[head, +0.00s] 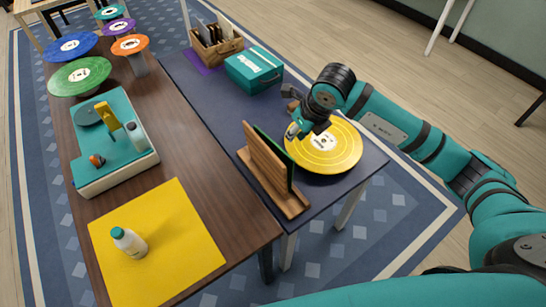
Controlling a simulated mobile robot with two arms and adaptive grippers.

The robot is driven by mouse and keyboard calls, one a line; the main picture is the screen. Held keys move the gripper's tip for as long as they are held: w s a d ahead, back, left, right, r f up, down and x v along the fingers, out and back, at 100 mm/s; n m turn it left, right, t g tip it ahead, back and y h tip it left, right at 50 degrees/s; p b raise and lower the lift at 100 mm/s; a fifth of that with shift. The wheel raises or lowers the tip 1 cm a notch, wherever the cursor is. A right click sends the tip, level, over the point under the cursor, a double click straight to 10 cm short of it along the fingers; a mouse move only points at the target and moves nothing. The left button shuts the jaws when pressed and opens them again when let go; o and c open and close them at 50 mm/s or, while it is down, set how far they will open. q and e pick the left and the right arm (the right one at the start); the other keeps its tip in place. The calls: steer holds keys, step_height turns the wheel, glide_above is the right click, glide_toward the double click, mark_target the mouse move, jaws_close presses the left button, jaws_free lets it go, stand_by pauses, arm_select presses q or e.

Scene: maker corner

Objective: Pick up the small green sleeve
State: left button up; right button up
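The small green sleeve (287,169) stands upright in a slotted wooden rack (289,205) near the front edge of the dark table. Only its right face and top edge show; the rack's wooden panel hides the rest. My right gripper (289,112) is above the table, just behind the sleeve and rack, close to the left edge of the yellow record. Its fingers look spread apart, with nothing between them. It is not touching the sleeve. My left gripper is not in view.
A yellow record (343,156) lies right of the rack. A teal box (254,71) and wooden crate (215,52) stand behind. On the brown table are a teal turntable (120,165), a white bottle (129,243) on a yellow mat (182,262), and several raised coloured records.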

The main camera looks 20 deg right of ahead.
steer(key=p, duration=0.2)
glide_above(281, 149)
steer(key=s+d, duration=0.1)
steer(key=s, duration=0.1)
steer(key=f, duration=0.6)
steer(key=shift+s+f, duration=0.2)
steer(key=shift+w+a+f, duration=0.1)
steer(key=shift+w+f, duration=0.1)
steer(key=shift+f, duration=0.25)
steer(key=p+x, duration=0.2)
steer(key=x, duration=0.1)
steer(key=shift+w+f, duration=0.1)
steer(key=shift+w, duration=0.05)
steer(key=shift+w+a+f, duration=0.1)
steer(key=shift+w+f, duration=0.15)
steer(key=shift+f, duration=0.35)
jaws_close()
steer(key=shift+r, duration=0.1)
